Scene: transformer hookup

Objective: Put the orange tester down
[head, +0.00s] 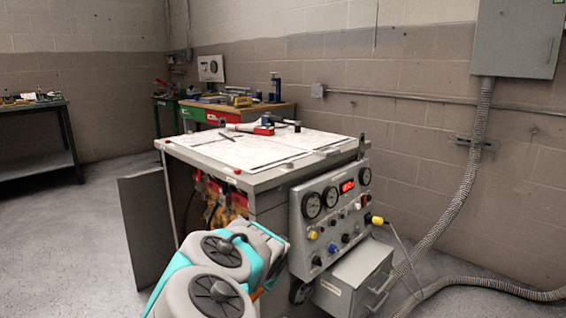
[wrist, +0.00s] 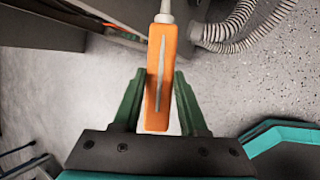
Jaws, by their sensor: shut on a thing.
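The orange tester (wrist: 156,108) is a long orange bar with a pale stripe down its face and a thin grey tip at its far end. It sits between the two green fingers of my gripper (wrist: 160,76), which is shut on it in the wrist view. Floor shows behind it there, and I see no surface touching it. In the head view my teal and grey arm hides the gripper. A small orange sliver (head: 257,294) beside my arm may be part of the tester; I cannot tell.
A grey test bench (head: 278,180) has papers, a red-and-white tool (head: 264,129) and small items on top. Its front panel (head: 334,212) carries gauges and a red display. A grey drawer box (head: 350,285) sits below, with a conduit (head: 462,200) at right. Floor at left is clear.

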